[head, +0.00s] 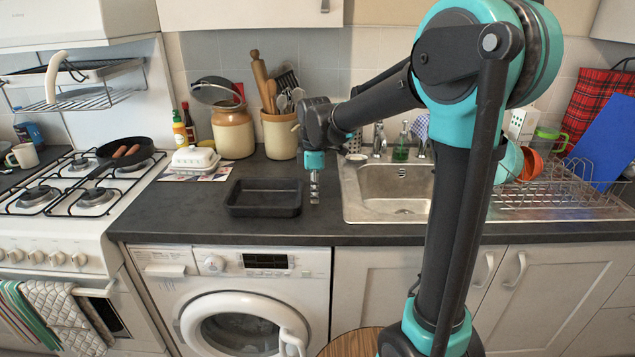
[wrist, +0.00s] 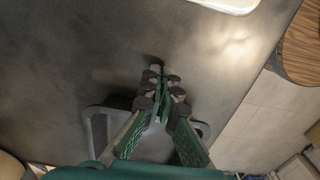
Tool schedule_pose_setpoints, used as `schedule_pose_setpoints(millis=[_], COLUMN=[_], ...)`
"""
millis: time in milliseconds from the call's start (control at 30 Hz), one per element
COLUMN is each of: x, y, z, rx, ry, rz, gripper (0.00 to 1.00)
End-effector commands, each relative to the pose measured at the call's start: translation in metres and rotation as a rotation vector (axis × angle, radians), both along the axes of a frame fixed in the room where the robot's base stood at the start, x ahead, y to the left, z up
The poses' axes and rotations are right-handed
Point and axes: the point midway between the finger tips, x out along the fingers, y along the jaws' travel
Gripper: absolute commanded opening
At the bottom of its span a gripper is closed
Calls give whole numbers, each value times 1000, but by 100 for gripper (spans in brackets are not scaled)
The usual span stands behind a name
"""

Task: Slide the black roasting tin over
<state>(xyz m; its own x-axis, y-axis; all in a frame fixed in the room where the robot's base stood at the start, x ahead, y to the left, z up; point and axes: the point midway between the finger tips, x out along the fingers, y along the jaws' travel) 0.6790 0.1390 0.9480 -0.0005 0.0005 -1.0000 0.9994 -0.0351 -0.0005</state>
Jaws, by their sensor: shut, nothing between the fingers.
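The black roasting tin (head: 264,198) is a shallow rectangular pan lying flat on the dark counter, above the washing machine. In the wrist view the tin (wrist: 96,128) shows at the bottom, partly hidden behind my gripper. My gripper (head: 314,196) points down just right of the tin's right end, low over the counter. In the wrist view the fingers (wrist: 160,82) are together with nothing between them. I cannot tell whether they touch the tin.
The sink (head: 392,190) lies close to the right of my gripper. The gas hob (head: 85,185) with a frying pan (head: 125,152) is at the left. A white butter dish (head: 195,159) and crocks stand behind the tin. Bare counter (head: 170,212) lies left of the tin.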

Motion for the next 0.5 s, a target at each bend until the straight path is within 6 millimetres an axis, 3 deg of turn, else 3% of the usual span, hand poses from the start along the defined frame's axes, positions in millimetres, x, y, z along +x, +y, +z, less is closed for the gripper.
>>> schedule_pose_setpoints(millis=[200, 500], x=[1, 1], y=[27, 33], z=[1, 2], rx=[0, 0], ry=[0, 0], rz=[2, 1], gripper=[0, 0])
